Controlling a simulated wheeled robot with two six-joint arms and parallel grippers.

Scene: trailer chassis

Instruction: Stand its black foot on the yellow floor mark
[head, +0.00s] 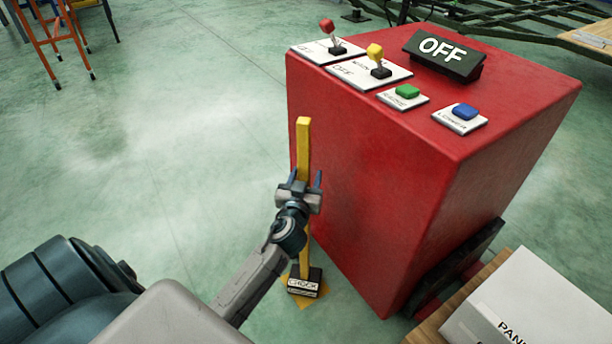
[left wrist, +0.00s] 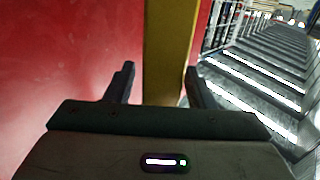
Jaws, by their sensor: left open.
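A yellow upright post (head: 303,150) with a black foot (head: 305,282) labelled "CHOCK" stands by the red control box. The foot sits over a yellow floor mark (head: 290,297), whose edges show around it. My left gripper (head: 305,180) is at the upper part of the post, with its fingers on either side of it. In the left wrist view the post (left wrist: 167,50) rises between the two open fingers (left wrist: 158,85); a gap shows beside the left finger. The post looks upright. My right gripper is not in view.
The red control box (head: 400,170) stands close right of the post, with levers, buttons and an "OFF" sign (head: 442,50) on top. A white box (head: 540,310) lies at lower right. An orange stand (head: 55,40) is at far left. The green floor between is clear.

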